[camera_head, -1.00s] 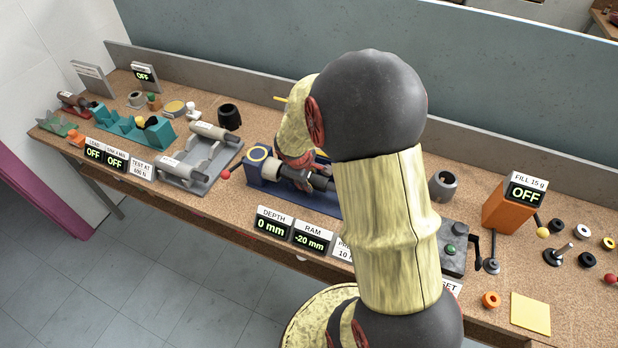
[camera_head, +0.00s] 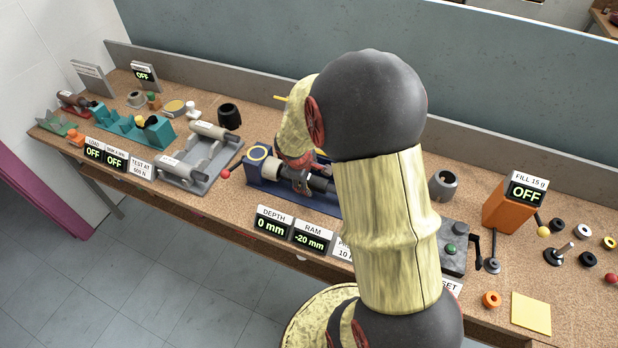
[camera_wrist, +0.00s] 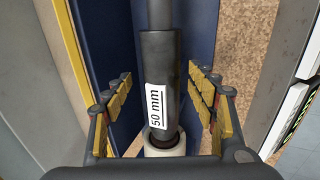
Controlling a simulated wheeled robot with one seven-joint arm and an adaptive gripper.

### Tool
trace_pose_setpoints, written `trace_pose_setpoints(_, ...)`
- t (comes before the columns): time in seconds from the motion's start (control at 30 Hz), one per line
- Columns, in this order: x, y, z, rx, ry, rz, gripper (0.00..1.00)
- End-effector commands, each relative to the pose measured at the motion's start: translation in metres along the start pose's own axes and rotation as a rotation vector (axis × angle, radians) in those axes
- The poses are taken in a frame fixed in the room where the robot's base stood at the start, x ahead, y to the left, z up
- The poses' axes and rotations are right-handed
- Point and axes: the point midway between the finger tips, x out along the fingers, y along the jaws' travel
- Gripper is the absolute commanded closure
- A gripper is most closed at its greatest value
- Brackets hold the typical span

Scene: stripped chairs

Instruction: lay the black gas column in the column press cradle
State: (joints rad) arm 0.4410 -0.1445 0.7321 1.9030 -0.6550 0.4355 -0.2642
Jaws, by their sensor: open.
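The black gas column (camera_wrist: 160,75) has a white "50 mm" label and a thinner grey rod at its far end. It lies lengthwise over the blue column press (camera_wrist: 112,60), in line with a pale cylinder (camera_wrist: 167,146) at its near end. My gripper (camera_wrist: 165,95) is open, with one finger on each side of the column and gaps visible between. In the head view the column (camera_head: 322,183) shows in the blue press (camera_head: 262,180), partly hidden by my arm. Whether it rests fully on the cradle is hidden.
A grey rack (camera_head: 178,180) with grey columns stands left of the press. DEPTH (camera_head: 272,222) and RAM (camera_head: 312,238) displays stand in front, reading 0 mm and -20 mm. An orange fill unit (camera_head: 505,208) is to the right. A wall panel (camera_head: 220,40) closes the back.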

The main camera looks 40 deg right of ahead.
Motion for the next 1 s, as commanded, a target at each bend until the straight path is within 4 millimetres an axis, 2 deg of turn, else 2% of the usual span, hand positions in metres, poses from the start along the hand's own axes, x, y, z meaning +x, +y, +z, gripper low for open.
trace_pose_setpoints(0.13, -0.004, 0.000, 0.000, 0.000, -0.001, 0.000, 0.43)
trace_pose_setpoints(0.23, -0.016, 0.001, -0.001, 0.000, 0.001, 0.002, 0.43)
trace_pose_setpoints(0.5, -0.070, 0.001, -0.001, -0.001, 0.003, 0.003, 0.43)
trace_pose_setpoints(0.7, -0.103, 0.001, -0.001, 0.000, 0.003, 0.003, 0.43)
trace_pose_setpoints(0.83, -0.115, 0.000, -0.001, 0.000, 0.001, 0.001, 0.43)
trace_pose_setpoints(1.0, -0.120, 0.000, 0.000, -0.001, 0.000, 0.000, 0.43)
